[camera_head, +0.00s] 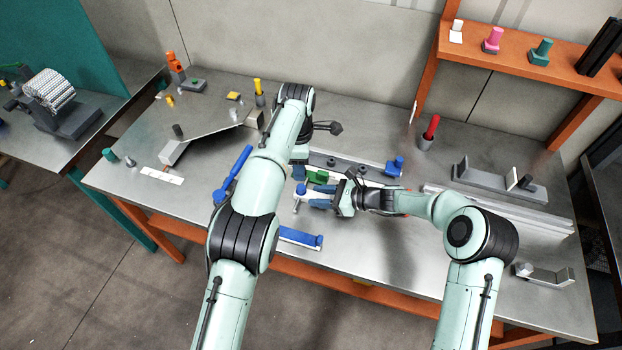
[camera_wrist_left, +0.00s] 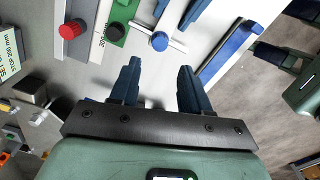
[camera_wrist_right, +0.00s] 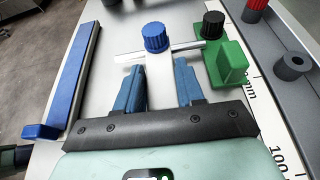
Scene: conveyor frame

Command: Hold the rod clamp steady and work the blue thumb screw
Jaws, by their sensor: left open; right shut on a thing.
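The rod clamp is a pale block (camera_wrist_right: 160,76) on a thin metal rod, with the blue thumb screw (camera_wrist_right: 155,37) on top. My right gripper (camera_wrist_right: 159,68) is shut on the clamp's pale body, with a finger on each side. In the left wrist view the blue thumb screw (camera_wrist_left: 159,41) is just beyond my left gripper (camera_wrist_left: 160,68), whose fingers are open and apart from it. In the head view my left gripper (camera_head: 299,173) hangs above the blue thumb screw (camera_head: 301,189), and my right gripper (camera_head: 320,196) reaches it from the right.
A green block (camera_wrist_right: 226,64) with a black knob stands close beside the clamp on a scaled rail. A grey rail with a red knob (camera_wrist_left: 72,30) runs beyond it. A blue bar (camera_wrist_right: 73,82) lies on the other side. Bare metal table (camera_head: 380,250) lies towards the front.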

